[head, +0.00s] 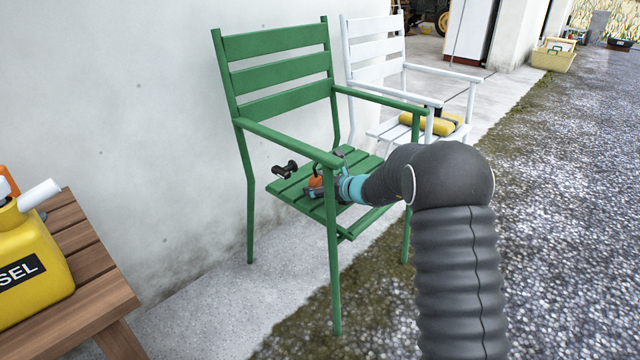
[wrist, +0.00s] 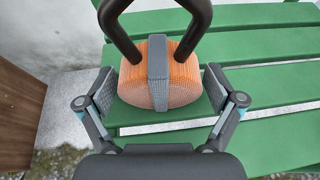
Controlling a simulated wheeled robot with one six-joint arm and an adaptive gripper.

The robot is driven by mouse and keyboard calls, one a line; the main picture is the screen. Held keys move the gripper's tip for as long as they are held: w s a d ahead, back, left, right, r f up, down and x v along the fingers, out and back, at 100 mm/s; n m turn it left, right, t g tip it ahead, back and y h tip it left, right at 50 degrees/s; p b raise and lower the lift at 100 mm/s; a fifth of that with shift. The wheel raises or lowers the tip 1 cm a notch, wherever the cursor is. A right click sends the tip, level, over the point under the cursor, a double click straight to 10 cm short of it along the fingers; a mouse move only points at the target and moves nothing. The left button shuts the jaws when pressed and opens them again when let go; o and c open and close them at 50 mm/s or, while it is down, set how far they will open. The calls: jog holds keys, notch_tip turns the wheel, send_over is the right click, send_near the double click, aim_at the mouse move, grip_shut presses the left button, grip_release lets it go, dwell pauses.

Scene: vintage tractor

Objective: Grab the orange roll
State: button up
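The orange roll (wrist: 183,82) lies on the seat of the green chair (head: 282,46). In the wrist view it has a grey band around its middle and two dark curved bars at its far side. In the head view the orange roll (head: 316,182) is small and partly hidden by my gripper (head: 312,190). In the wrist view my gripper (wrist: 160,92) is open, with one finger pad on each side of the roll. A gap shows on the left; the right pad is very close to the roll, and I cannot tell if it touches.
The chair's green armrests and front leg stand close around my arm. A white chair (head: 376,48) with a yellow and black object (head: 440,122) is behind. A wooden bench (head: 85,262) with a yellow diesel can (head: 30,255) is at the left. The wall (head: 120,110) is behind.

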jog(key=c, duration=0.9)
jog(key=shift+r, duration=0.1)
